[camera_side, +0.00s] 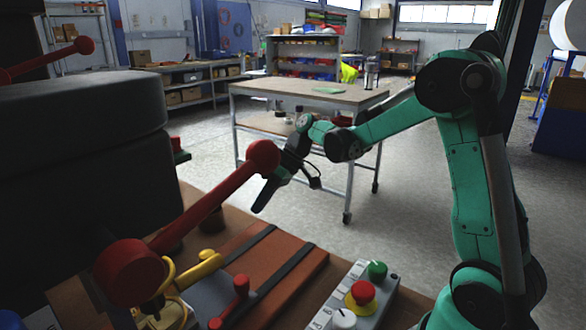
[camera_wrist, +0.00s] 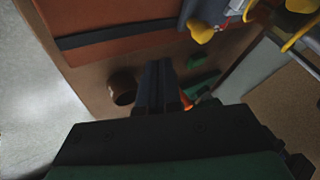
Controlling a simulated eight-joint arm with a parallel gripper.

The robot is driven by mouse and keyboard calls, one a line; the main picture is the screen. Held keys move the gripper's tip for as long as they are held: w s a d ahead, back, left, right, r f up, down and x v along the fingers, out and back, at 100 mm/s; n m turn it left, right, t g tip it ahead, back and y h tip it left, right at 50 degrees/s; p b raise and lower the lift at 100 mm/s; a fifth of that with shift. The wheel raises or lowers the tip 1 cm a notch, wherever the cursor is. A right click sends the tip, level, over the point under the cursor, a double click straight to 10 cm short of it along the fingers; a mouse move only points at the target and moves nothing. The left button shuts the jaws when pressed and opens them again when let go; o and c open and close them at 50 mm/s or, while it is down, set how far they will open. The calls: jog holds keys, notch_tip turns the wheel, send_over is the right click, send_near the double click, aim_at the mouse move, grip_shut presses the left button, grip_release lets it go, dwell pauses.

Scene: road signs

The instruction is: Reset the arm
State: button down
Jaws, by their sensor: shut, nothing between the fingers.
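My gripper (camera_side: 262,203) is in the side view, at the end of my green and black arm. It points down and slightly left, above the far side of the wooden bench (camera_side: 325,268). It looks empty. The red ball end of a lever (camera_side: 205,216) appears just beside it; I cannot tell whether they touch. In the wrist view my gripper (camera_wrist: 160,70) has its two dark fingers together, with nothing between them. The bench top (camera_wrist: 95,85) lies beneath them.
A control box (camera_side: 357,300) with a red button and knobs stands at the bench front. A red-brown board (camera_side: 290,270) with dark straps and a yellow handle (camera_side: 200,270) lie left of it. The wrist view shows a dark round cup (camera_wrist: 123,88). A wheeled table (camera_side: 300,92) stands behind.

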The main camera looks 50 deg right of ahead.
jog(key=s+a+r+m+t+h, duration=0.3)
jog(key=s+a+h, duration=0.2)
jog(key=s, duration=0.6)
jog(key=shift+s+a+h, duration=0.15)
jog(key=shift+a+h, duration=0.25)
jog(key=shift+h, duration=0.3)
dwell(1.1)
